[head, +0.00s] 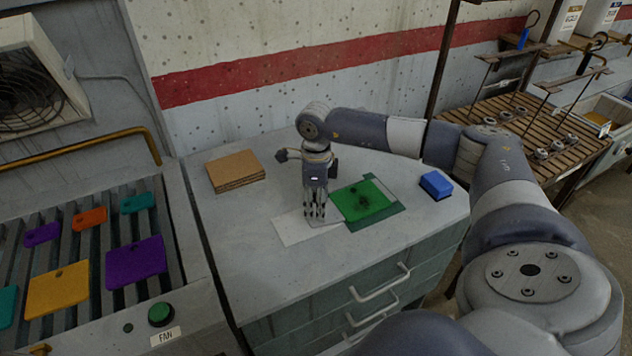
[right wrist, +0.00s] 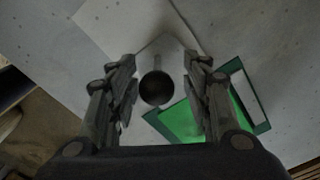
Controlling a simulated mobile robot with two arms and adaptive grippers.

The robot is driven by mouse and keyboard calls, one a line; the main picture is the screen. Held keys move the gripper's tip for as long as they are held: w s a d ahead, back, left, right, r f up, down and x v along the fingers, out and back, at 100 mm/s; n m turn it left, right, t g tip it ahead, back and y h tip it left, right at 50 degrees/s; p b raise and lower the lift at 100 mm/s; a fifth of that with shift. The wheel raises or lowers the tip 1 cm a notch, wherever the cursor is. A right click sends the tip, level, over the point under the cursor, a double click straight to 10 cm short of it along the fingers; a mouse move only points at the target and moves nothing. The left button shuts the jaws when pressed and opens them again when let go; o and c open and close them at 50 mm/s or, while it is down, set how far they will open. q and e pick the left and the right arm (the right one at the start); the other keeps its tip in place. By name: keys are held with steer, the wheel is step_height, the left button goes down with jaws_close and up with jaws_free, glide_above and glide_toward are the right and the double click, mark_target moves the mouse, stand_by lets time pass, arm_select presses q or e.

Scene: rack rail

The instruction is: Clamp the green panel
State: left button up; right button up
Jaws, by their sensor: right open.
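The green panel (head: 365,200) lies flat on the grey cabinet top in the head view, on a dark green-edged piece. It also shows in the right wrist view (right wrist: 182,122), partly behind a finger. My right gripper (head: 316,218) points down over a white sheet, just left of the panel. In the right wrist view my right gripper (right wrist: 160,88) has its fingers apart. A dark round object (right wrist: 156,90) with a short grey stem shows between them; I cannot tell whether they touch it. My left gripper is not in view.
A cardboard stack (head: 236,170) lies at the back left and a blue block (head: 436,185) at the right of the cabinet top. A slatted rack at left holds several coloured panels, including a yellow one (head: 58,290). A green button (head: 161,314) is on its front. The cabinet top's front left is clear.

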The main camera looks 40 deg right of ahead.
step_height(320, 180, up, 12)
steer(key=shift+d+f, duration=0.1)
stand_by(0.4)
stand_by(0.5)
